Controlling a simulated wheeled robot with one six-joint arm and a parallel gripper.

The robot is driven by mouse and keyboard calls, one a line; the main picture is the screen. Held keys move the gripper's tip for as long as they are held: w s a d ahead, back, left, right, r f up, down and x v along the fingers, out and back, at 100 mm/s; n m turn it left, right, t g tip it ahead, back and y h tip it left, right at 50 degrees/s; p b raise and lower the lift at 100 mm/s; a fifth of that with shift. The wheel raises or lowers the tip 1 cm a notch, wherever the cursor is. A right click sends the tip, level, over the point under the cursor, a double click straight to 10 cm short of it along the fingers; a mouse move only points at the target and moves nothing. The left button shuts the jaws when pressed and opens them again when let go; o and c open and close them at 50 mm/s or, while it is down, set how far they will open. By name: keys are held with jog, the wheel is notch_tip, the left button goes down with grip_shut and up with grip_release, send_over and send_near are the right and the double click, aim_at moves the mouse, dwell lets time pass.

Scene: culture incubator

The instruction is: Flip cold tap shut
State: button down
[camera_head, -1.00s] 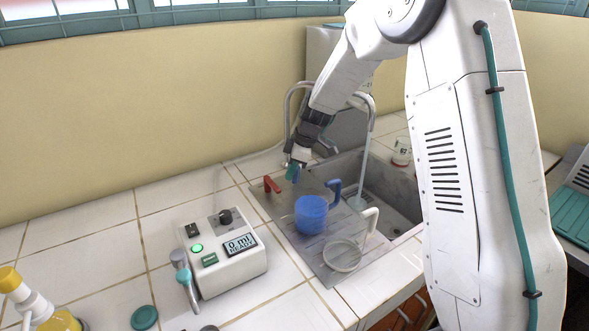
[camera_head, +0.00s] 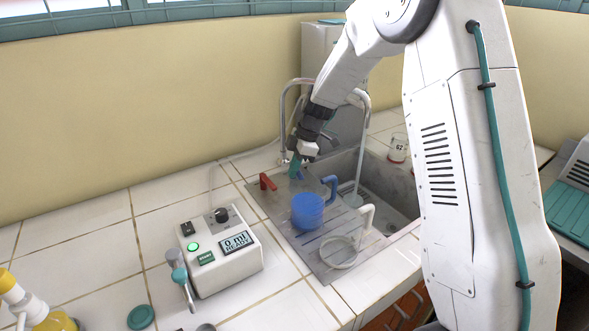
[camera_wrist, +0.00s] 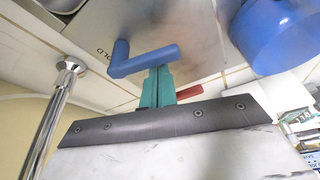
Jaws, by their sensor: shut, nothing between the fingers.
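The cold tap is a blue lever (camera_wrist: 142,62) on the steel sink deck, next to a partly hidden "COLD" label in the wrist view. In the head view only a small blue part of it (camera_head: 300,175) shows beside my fingertips. My gripper (camera_wrist: 157,85) is shut and empty. Its teal fingertips are right at the lever's long arm in the wrist view; I cannot tell whether they touch. In the head view my gripper (camera_head: 294,169) points down over the deck. A pale column (camera_head: 359,160) runs from the spout into the basin; whether it is water is unclear.
The red tap lever (camera_head: 267,181) stands left of my gripper. A blue mug (camera_head: 307,211) and a pale mug (camera_head: 339,252) stand on the drainboard in front. The chrome faucet pipe (camera_wrist: 50,120) rises close by. A control box (camera_head: 218,252) sits on the counter.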

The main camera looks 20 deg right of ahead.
jog(key=shift+w+a, duration=0.15)
jog(key=shift+w, duration=0.4)
jog(key=shift+a, duration=0.35)
jog(key=a, duration=0.3)
jog(key=shift+r, duration=0.65)
jog(key=v, duration=0.8)
jog(key=shift+d+r, duration=0.2)
jog(key=shift+r, duration=0.1)
jog(key=shift+w, duration=0.1)
